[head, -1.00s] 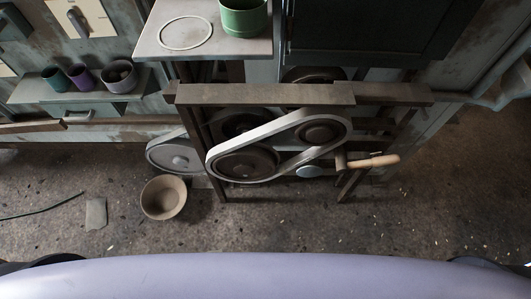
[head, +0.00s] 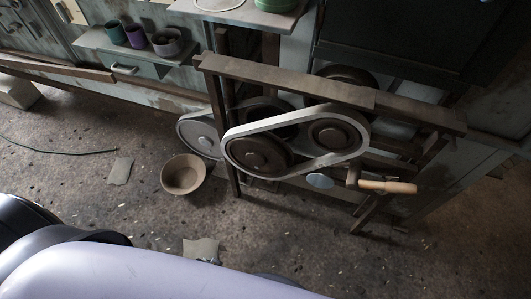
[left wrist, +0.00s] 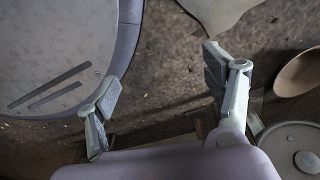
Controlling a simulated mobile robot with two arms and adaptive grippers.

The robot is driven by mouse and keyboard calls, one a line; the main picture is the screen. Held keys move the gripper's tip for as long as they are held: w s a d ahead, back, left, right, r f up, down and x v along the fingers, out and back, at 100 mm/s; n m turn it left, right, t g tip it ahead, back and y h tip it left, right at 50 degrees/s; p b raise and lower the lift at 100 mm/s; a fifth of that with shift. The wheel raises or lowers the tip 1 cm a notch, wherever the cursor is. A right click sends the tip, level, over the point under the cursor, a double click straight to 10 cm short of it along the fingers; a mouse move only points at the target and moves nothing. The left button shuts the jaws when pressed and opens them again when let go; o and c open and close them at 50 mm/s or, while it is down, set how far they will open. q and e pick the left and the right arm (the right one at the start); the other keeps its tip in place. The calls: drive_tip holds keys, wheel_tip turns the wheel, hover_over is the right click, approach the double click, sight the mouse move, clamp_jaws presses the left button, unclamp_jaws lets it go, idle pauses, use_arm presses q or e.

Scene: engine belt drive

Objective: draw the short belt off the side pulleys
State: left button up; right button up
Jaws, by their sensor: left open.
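A pale grey belt (head: 297,124) loops around two dark pulleys, a larger left one (head: 258,155) and a smaller right one (head: 330,133), on the front of a wooden frame. A second band runs from a pale pulley (head: 203,138) at the left to behind the frame; its far end is hidden. I cannot tell which belt is the short one. My left gripper (left wrist: 163,85) is open in the left wrist view, with only floor visible between its fingers. A pale disc (left wrist: 294,148), likely the pale pulley, lies at lower right there, apart from the fingers. My right gripper is not in view.
A brown bowl (head: 184,174) stands on the floor left of the frame and shows in the left wrist view (left wrist: 301,72). A wooden crank handle (head: 388,187) sticks out at the frame's right. A wooden beam (head: 285,80) crosses above the belt. The floor in front is mostly clear.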

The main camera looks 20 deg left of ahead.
use_arm(q)
drive_tip(key=w+d+r+b, duration=0.2)
drive_tip(key=w+r+b, duration=0.1)
drive_tip(key=w+b, duration=0.35)
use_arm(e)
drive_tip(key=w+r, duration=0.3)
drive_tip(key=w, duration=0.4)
use_arm(q)
drive_tip(key=m+t+b, duration=0.8)
drive_tip(key=t+b, duration=0.1)
drive_tip(key=t, duration=0.7)
approach(267, 127)
drive_tip(key=w, duration=0.4)
drive_tip(key=shift+w+f, duration=0.2)
drive_tip(key=shift+f, duration=0.05)
drive_tip(key=w, duration=0.6)
drive_tip(key=shift+w+p, duration=0.15)
drive_tip(key=shift+p, duration=0.25)
drive_tip(key=shift+w+d, duration=0.1)
drive_tip(key=shift+w, duration=0.3)
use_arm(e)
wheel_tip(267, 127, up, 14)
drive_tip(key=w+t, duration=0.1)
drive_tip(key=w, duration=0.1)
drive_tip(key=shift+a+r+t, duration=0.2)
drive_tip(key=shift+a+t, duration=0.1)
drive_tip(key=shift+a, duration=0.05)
use_arm(q)
drive_tip(key=shift+c, duration=0.5)
clamp_jaws()
